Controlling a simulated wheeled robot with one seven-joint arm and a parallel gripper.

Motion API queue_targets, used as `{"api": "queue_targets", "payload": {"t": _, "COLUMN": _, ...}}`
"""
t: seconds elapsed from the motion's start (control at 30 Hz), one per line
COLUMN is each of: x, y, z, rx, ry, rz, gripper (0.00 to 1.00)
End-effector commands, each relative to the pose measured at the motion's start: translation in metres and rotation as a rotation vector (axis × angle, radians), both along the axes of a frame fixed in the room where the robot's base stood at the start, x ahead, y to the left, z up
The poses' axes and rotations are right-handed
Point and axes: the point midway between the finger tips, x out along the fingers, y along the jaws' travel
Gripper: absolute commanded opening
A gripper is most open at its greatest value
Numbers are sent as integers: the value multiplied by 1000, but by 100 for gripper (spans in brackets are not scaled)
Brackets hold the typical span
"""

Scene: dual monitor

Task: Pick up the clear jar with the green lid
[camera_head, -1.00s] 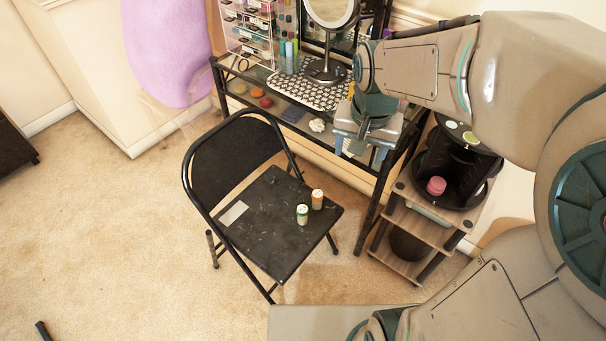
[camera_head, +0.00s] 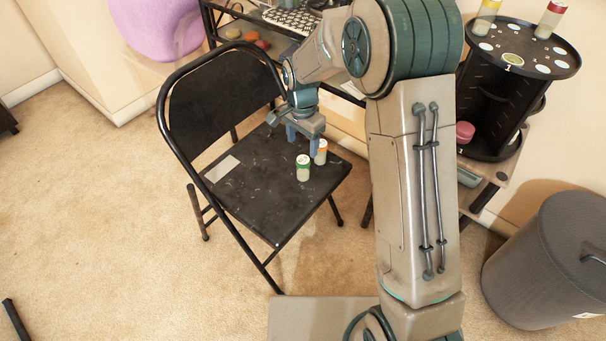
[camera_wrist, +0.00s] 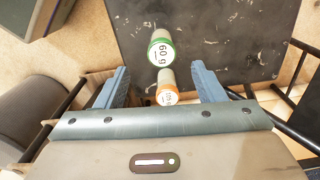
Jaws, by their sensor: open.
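The clear jar with the green lid (camera_head: 303,168) stands upright on the black folding chair's seat (camera_head: 262,205). A similar jar with an orange lid (camera_head: 321,152) stands close behind it to the right. My gripper (camera_head: 302,139) is open and empty, above the seat near the two jars. In the wrist view, the green-lidded jar (camera_wrist: 161,50) lies ahead of my open fingers (camera_wrist: 165,86), its lid marked "60 g". The orange-lidded jar (camera_wrist: 167,95) shows between the fingers, nearer to my gripper's palm.
The chair's backrest (camera_head: 222,97) rises at the left of the seat, and a pale label (camera_head: 221,169) lies on the seat. A black rotating stand (camera_head: 490,95) with small jars is at the right. A grey bin (camera_head: 550,260) stands on the floor at the lower right.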

Motion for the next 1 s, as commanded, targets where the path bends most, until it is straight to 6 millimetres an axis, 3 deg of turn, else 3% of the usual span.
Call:
{"api": "queue_targets", "payload": {"t": 0.3, "x": 0, "y": -1, "z": -64, "rx": -1, "ry": 3, "rz": 0, "gripper": 63}}
{"api": "queue_targets", "payload": {"t": 0.63, "x": 1, "y": -1, "z": -86, "rx": -1, "ry": 2, "rz": 1, "gripper": 63}}
{"api": "queue_targets", "payload": {"t": 0.9, "x": 5, "y": -2, "z": -125, "rx": 0, "ry": 3, "rz": 1, "gripper": 63}}
{"api": "queue_targets", "payload": {"t": 1.0, "x": 5, "y": -2, "z": -129, "rx": 1, "ry": 1, "rz": 1, "gripper": 63}}
